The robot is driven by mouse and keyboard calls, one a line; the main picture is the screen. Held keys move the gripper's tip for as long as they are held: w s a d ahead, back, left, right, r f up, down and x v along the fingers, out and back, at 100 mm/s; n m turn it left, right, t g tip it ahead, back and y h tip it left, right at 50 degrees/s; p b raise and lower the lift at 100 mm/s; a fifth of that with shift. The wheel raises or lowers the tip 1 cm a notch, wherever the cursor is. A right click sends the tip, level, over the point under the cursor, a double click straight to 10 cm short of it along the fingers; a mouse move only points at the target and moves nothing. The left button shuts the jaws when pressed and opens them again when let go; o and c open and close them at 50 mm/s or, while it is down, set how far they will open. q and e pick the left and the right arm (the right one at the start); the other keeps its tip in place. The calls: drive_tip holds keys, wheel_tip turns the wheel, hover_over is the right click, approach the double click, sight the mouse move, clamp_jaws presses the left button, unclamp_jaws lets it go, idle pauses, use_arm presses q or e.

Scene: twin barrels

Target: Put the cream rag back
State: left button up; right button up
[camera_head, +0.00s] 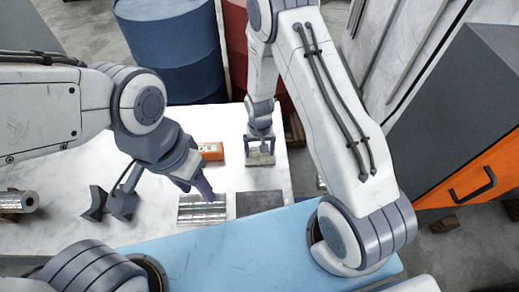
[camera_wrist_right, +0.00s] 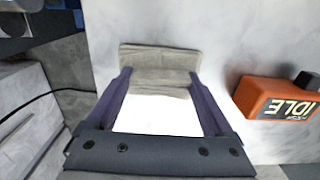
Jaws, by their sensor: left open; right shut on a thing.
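The cream rag (camera_wrist_right: 160,62) looks like a folded grey-beige cloth in the right wrist view. It lies between the fingertips of my right gripper (camera_wrist_right: 158,82), which is shut on it. In the head view the rag (camera_head: 261,159) shows below my right gripper (camera_head: 260,146), over the right part of the white table. Whether it touches the table I cannot tell. My left gripper (camera_head: 197,186) is open and empty, above the table left of the rag; its fingertips are partly hidden by its own wrist.
An orange box marked IDLE (camera_head: 210,151) stands left of the rag. A shiny metal piece (camera_head: 202,210), a dark grey plate (camera_head: 258,203) and dark V-shaped blocks (camera_head: 110,204) are on the white table (camera_head: 60,235). Blue (camera_head: 175,50) and red (camera_head: 236,45) barrels stand behind.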

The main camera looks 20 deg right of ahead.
drive_tip(key=o, duration=1.1)
drive_tip(key=shift+f, duration=0.15)
drive_tip(key=shift+c, duration=0.2)
drive_tip(key=shift+r, duration=0.3)
wheel_tip(320, 180, up, 11)
drive_tip(key=b, duration=0.3)
drive_tip(key=s+a+r+n, duration=0.4)
drive_tip(key=s+a+r, duration=0.2)
drive_tip(key=s+r, duration=0.25)
drive_tip(key=s+a+r+n, duration=0.1)
drive_tip(key=s+r+n, duration=0.1)
drive_tip(key=s, duration=0.5)
drive_tip(key=s+a+r+n+y, duration=0.1)
drive_tip(key=s+r+n, duration=0.2)
drive_tip(key=s, duration=0.4)
drive_tip(key=shift+a+r+n, duration=0.15)
drive_tip(key=shift+r+n, duration=0.15)
drive_tip(key=shift+r, duration=0.3)
drive_tip(key=shift+s, duration=0.15)
